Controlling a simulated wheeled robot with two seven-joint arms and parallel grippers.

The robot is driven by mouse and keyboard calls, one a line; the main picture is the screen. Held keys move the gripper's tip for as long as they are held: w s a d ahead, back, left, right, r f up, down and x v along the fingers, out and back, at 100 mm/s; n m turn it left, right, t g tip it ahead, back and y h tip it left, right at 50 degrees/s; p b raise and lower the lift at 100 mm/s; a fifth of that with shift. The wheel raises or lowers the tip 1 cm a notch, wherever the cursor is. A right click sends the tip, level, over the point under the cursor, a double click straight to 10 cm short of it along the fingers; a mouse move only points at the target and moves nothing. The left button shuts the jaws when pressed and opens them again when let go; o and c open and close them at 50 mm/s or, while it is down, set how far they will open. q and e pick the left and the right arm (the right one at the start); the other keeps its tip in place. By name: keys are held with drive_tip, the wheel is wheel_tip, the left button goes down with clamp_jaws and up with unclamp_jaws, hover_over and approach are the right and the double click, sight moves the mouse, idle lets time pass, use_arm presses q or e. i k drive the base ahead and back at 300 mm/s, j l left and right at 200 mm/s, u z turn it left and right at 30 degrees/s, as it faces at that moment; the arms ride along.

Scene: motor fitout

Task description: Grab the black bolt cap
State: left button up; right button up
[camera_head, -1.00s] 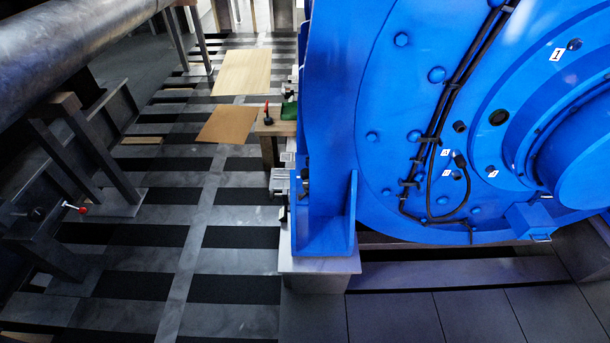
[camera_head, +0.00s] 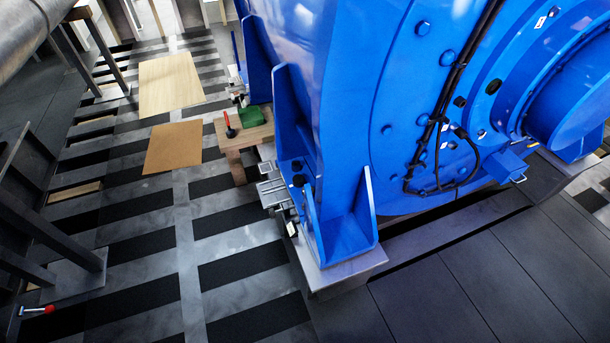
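The large blue motor (camera_head: 340,110) fills the right half of the head view. A small dark, rounded piece (camera_head: 298,181) sits by the blue foot bracket at the motor's left side; it may be the black bolt cap, but it is too small to tell. Round black pieces also show on the motor's face, one larger (camera_head: 493,87) and one smaller (camera_head: 460,102). I cannot tell whether either is a cap. Neither of my grippers is in view.
A low wooden table (camera_head: 240,142) beside the motor holds a red-and-black tool (camera_head: 229,124) and a green item (camera_head: 251,117). Two flat boards lie on the striped floor. The floor left of the motor is largely clear.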

sight(299, 180)
drive_tip(key=i+j+z, duration=0.2)
drive_tip(key=j+z, duration=0.15)
drive_tip(key=j, duration=0.25)
drive_tip(key=i+j+z, duration=0.15)
drive_tip(key=j+z, duration=0.2)
drive_tip(key=j, duration=0.3)
drive_tip(key=j+z, duration=0.35)
drive_tip(key=j, duration=0.3)
drive_tip(key=i+j+z, duration=0.5)
drive_tip(key=j, duration=0.2)
drive_tip(key=i+j+z, duration=0.1)
drive_tip(key=j+z, duration=0.15)
drive_tip(key=i+j+z, duration=0.1)
drive_tip(key=j+z, duration=0.15)
drive_tip(key=j, duration=0.3)
